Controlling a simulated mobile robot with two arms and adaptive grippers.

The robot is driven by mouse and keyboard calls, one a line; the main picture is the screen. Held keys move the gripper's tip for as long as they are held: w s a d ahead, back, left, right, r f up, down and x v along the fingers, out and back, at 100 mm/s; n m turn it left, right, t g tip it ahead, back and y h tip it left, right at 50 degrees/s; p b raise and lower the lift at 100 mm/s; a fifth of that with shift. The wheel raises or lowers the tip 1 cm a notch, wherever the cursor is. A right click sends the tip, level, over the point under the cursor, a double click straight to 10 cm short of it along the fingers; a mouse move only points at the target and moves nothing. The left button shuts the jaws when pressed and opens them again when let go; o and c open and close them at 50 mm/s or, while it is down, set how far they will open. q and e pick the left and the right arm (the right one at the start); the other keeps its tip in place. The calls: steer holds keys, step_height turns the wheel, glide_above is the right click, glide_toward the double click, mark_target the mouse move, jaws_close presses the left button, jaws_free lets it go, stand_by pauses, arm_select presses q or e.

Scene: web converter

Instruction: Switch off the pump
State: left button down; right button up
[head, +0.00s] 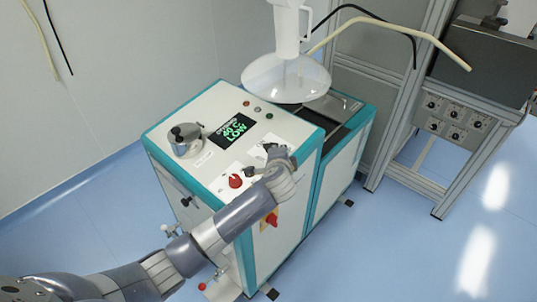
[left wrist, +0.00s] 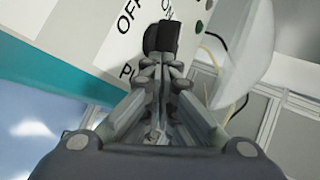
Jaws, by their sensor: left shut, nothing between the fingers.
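The machine (head: 173,130) is a white cabinet with teal edges and a control panel on top. In the left wrist view a black knob (left wrist: 162,37) sits on a white label with "OFF", "ON" and a partly hidden word starting "PU". My left gripper (head: 274,152) is over the front right of the panel. In the left wrist view the gripper (left wrist: 160,66) is shut and empty, its fingertips at the near side of the black knob. I cannot tell whether they touch it. In the head view my gripper hides part of that panel area.
A red knob (head: 235,181) is left of my gripper on the panel. A display (head: 233,129) reads "40 C" and "LOW". A metal pot (head: 185,138) sits at the panel's left. A clear hood (head: 287,78) hangs above the back. A metal frame (head: 405,110) stands right; the floor there is clear.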

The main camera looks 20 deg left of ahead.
arm_select(q)
steer(key=shift+w+d+r+n+g+y+b, duration=0.1)
steer(key=shift+w+n+g+y+b, duration=0.2)
steer(key=shift+n+y, duration=0.35)
steer(key=shift+w+d+n+g+y+b, duration=0.2)
steer(key=shift+n+g+y, duration=0.3)
steer(key=shift+n, duration=0.25)
steer(key=shift+w+d+r+n+g+y+b, duration=0.1)
steer(key=shift+w+n+g+y+b, duration=0.15)
steer(key=shift+n+y, duration=0.45)
stand_by(0.6)
steer(key=shift+w, duration=0.6)
stand_by(0.4)
steer(key=shift+a, duration=0.1)
